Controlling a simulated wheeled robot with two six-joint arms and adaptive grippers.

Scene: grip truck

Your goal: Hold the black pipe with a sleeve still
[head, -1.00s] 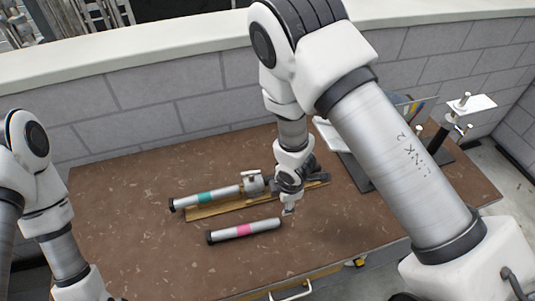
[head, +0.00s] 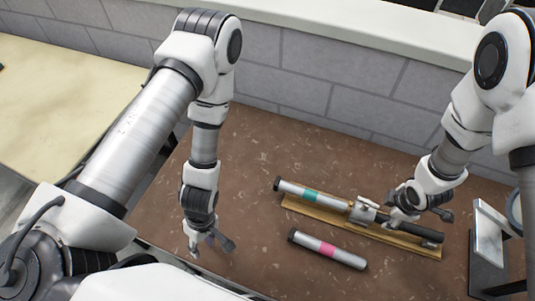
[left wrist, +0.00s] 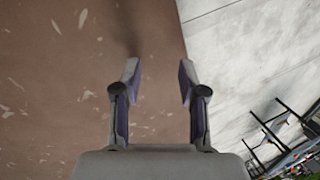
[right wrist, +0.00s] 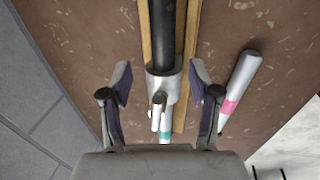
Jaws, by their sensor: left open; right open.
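The black pipe (head: 422,232) lies on a wooden strip on the brown table, in line with a silver tube with a teal band (head: 308,193). A metal sleeve (head: 362,212) sits around the joint. In the right wrist view the black pipe (right wrist: 167,32) runs down into the sleeve (right wrist: 163,88), between the open fingers. My right gripper (head: 391,222) is open above the pipe, close to the sleeve; contact cannot be told. My left gripper (head: 208,247) is open and empty over the table's left part; its fingers (left wrist: 160,80) show nothing between them.
A silver tube with a pink band (head: 328,249) lies loose in front of the wooden strip (head: 293,203). A metal stand (head: 487,232) is at the right edge. A grey block wall (head: 310,85) is behind the table. The table's middle left is clear.

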